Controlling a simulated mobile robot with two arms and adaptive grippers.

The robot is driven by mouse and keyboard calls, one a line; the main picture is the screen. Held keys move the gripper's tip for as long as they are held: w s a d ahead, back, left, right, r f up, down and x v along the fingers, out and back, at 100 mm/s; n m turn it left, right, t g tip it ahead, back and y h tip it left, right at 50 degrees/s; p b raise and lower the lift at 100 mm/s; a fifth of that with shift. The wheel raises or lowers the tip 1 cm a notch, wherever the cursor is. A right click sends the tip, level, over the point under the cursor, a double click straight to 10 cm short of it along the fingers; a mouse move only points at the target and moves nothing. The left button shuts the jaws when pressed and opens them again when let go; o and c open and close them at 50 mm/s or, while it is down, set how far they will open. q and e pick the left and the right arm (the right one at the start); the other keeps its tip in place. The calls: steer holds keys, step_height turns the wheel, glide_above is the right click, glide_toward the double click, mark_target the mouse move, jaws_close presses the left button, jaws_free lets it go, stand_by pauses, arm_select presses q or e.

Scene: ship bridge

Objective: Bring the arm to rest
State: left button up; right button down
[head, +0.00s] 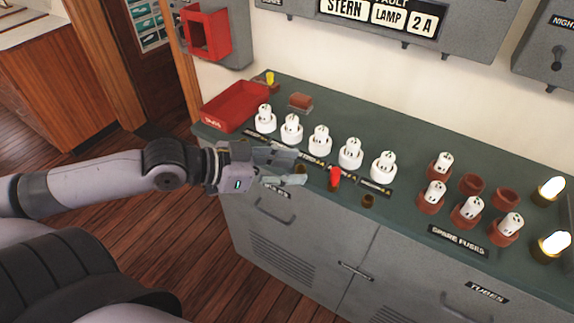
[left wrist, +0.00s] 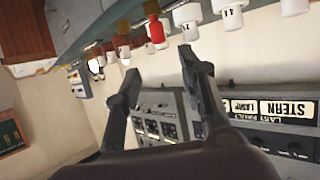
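My left arm comes in from the left in the head view. Its gripper (head: 297,168) is at the front edge of the green-topped cabinet, in front of the row of white fuses (head: 319,141). Its two fingers are apart with nothing between them. The left wrist view also shows the spread, empty fingers (left wrist: 160,68), with the scene upside down behind them. A red fuse-like piece (head: 335,179) stands near the cabinet's front edge, just right of the fingertips; it also shows in the left wrist view (left wrist: 155,30). My right gripper is in neither view.
A red tray (head: 238,105) lies at the counter's left end. Brown holders with spare fuses (head: 467,210) and lit tubes (head: 552,191) stand at the right. A red frame (head: 207,34) and a grey fault panel (head: 375,25) are on the wall. Wooden floor (head: 150,235) is clear before the cabinet.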

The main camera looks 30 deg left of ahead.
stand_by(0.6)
arm_select(q)
steer(key=s+a+f+n+g+y, duration=0.1)
steer(key=s+f+y, duration=0.15)
steer(key=f, duration=0.45)
steer(key=s+a+f+n+g+y, duration=0.1)
steer(key=s+f+n+y, duration=0.1)
steer(key=s+f, duration=0.35)
steer(key=s+d+f+n+g+y, duration=0.3)
steer(key=s+d+f+g+y, duration=0.15)
steer(key=s+f, duration=0.5)
step_height(320, 180, down, 26)
steer(key=g, duration=0.2)
steer(key=s+a+f, duration=0.2)
steer(key=s+f, duration=0.6)
steer(key=s+a+f, duration=0.2)
steer(key=s+f, duration=0.6)
steer(key=s, duration=0.1)
steer(key=shift+f+g, duration=0.35)
steer(key=shift+s, duration=0.1)
